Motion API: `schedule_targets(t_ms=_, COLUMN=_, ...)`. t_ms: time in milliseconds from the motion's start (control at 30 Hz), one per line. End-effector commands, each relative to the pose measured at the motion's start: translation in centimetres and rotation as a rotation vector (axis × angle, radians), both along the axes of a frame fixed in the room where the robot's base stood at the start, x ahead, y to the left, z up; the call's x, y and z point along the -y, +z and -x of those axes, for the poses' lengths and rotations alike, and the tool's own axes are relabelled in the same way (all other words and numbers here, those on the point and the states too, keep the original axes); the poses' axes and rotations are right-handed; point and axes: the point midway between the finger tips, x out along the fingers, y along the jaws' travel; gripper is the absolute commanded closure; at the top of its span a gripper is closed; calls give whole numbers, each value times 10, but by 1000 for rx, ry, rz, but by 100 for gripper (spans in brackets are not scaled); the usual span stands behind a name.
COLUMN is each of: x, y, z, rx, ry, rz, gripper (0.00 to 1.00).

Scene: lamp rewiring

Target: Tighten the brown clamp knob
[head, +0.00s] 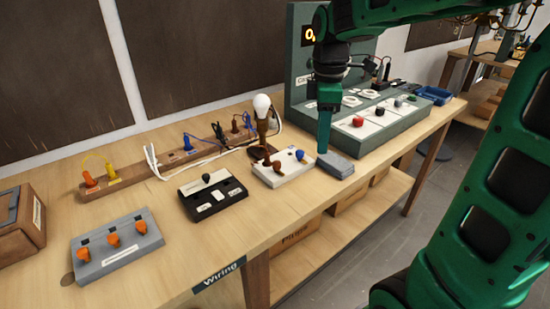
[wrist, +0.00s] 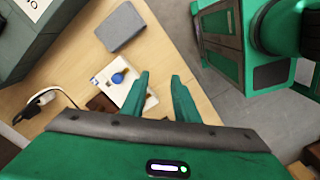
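The brown clamp knob (head: 277,167) sits on a small white block (head: 291,175) on the bench, with a blue knob (head: 300,155) to its right. In the wrist view the blue knob (wrist: 117,78) and white block (wrist: 99,80) lie left of my fingers. A dark brown part (wrist: 100,103) shows there just above my gripper body, partly hidden; I cannot tell whether it is the knob. My gripper (wrist: 160,76) is open, with nothing between its fingers. In the head view my gripper (head: 323,151) points down, right of the white block and apart from the brown knob.
A grey block (head: 336,165) lies close by my fingertips. A lamp with a bulb (head: 262,104) stands behind the white block. A black-and-white switch box (head: 212,197) is to the left. The green console (head: 390,120) stands behind right. The bench's front edge is near.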

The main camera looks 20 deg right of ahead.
Motion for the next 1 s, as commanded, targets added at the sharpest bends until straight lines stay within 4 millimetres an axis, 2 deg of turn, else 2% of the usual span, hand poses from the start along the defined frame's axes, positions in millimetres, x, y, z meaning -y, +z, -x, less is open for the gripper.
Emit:
schedule_targets(t_ms=33, x=-17, y=2, z=-20, rx=-4, ry=144, rz=-1, gripper=72)
schedule_targets(t_ms=100, x=-37, y=6, z=-41, rx=-4, ry=328, rz=-4, gripper=72)
schedule_targets(t_ms=200, x=-61, y=9, z=-62, rx=-7, ry=539, rz=-9, gripper=72)
schedule_targets(t_ms=367, x=-84, y=11, z=-81, rx=-6, ry=732, rz=-14, gripper=72)
schedule_targets(t_ms=567, x=-89, y=0, z=-84, rx=-8, ry=781, rz=-15, gripper=72)
schedule_targets(t_ms=1000, x=-86, y=-73, z=-83, rx=-11, ry=775, rz=-15, gripper=72)
